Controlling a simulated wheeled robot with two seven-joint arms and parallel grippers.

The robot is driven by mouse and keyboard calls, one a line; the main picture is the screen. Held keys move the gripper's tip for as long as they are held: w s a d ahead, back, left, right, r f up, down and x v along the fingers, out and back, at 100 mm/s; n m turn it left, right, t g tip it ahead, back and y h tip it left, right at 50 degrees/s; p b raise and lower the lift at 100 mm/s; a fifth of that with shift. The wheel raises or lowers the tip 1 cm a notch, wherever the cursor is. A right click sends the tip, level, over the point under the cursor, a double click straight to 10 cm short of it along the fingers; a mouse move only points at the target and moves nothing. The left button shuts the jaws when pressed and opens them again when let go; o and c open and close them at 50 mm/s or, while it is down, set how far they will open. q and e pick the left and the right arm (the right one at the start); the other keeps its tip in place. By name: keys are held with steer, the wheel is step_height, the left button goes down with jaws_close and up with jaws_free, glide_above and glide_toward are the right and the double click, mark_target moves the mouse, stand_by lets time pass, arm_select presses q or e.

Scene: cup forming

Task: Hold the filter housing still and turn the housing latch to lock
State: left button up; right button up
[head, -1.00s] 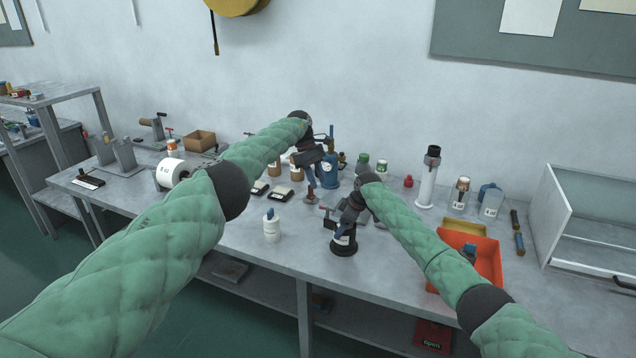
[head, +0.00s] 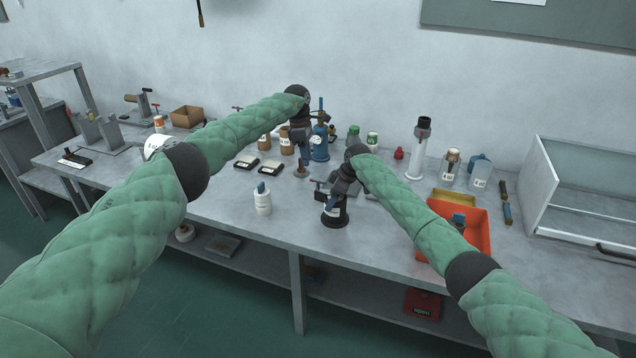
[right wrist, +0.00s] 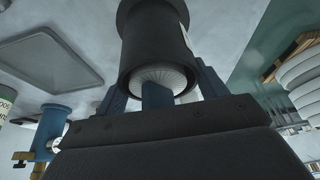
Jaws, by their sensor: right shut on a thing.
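The filter housing (head: 334,212), a dark cylinder with a white label and a wide black foot, stands upright on the bench in the head view. My right gripper (head: 341,192) is shut on its upper part. In the right wrist view, the housing's black round body (right wrist: 155,45) is between the fingers, with a white pleated part inside its open end. A thin lever, perhaps the latch (head: 320,184), juts left near the housing's top. My left gripper (head: 302,160) points down behind and left of the housing, apart from it. Its jaw opening is too small to judge.
A blue canister (head: 320,147) stands close beside my left gripper. A small brown stand (head: 301,172) is under that gripper. An orange bin (head: 470,235) sits at right. The bench front between bottle and housing is clear.

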mark_target(318, 180)
arm_select(q)
steer(key=d+r+n+t+y, duration=0.15)
steer(key=d+n, duration=0.25)
steer(key=n, duration=1.5)
steer(key=f+n, duration=0.7)
steer(key=n, duration=0.1)
steer(key=f+n, duration=0.4)
steer(key=shift+s+f, duration=0.3)
steer(key=shift+s, duration=0.05)
jaws_close()
